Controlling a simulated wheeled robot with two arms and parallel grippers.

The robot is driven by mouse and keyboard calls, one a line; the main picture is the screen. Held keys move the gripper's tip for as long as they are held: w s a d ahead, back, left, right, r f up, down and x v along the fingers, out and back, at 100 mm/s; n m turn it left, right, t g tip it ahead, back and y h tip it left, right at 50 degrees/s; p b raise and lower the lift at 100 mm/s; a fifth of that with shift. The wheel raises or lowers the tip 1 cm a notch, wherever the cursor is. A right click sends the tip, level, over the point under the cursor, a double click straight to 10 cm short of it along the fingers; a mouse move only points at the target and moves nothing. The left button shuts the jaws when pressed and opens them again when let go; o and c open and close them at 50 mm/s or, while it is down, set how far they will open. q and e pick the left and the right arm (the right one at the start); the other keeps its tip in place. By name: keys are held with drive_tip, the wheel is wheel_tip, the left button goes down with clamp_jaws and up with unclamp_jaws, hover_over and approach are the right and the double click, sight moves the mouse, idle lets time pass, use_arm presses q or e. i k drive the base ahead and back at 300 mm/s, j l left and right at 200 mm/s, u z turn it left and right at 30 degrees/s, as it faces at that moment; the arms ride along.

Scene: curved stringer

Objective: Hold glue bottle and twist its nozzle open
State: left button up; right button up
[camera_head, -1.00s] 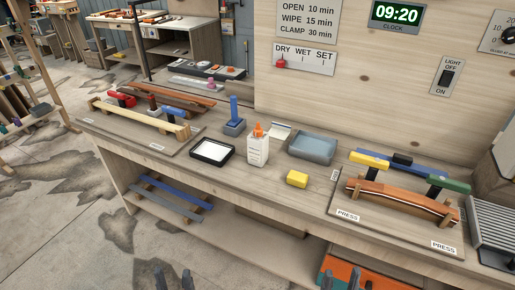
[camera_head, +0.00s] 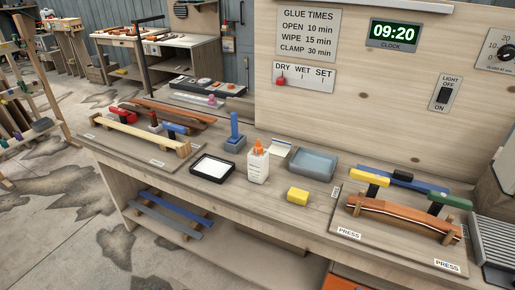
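A white glue bottle (camera_head: 258,167) with a printed label stands upright near the middle of the workbench. Its orange nozzle (camera_head: 259,147) is on top; I cannot tell from here whether it is open or closed. Nothing touches the bottle. Neither of my grippers shows in the current head view.
A black-rimmed white tray (camera_head: 212,168) lies left of the bottle, with a blue-handled tool (camera_head: 235,135) behind it. Clamped curved strips (camera_head: 403,217) occupy the right end. Bench space before the bottle is clear.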

sight(259, 149)
drive_tip(key=i+j+z, duration=0.2)
drive_tip(key=j, duration=0.15)
drive_tip(key=i+j+z, duration=0.2)
drive_tip(key=j, duration=0.15)
drive_tip(key=j+z, duration=0.15)
drive_tip(key=j, duration=0.25)
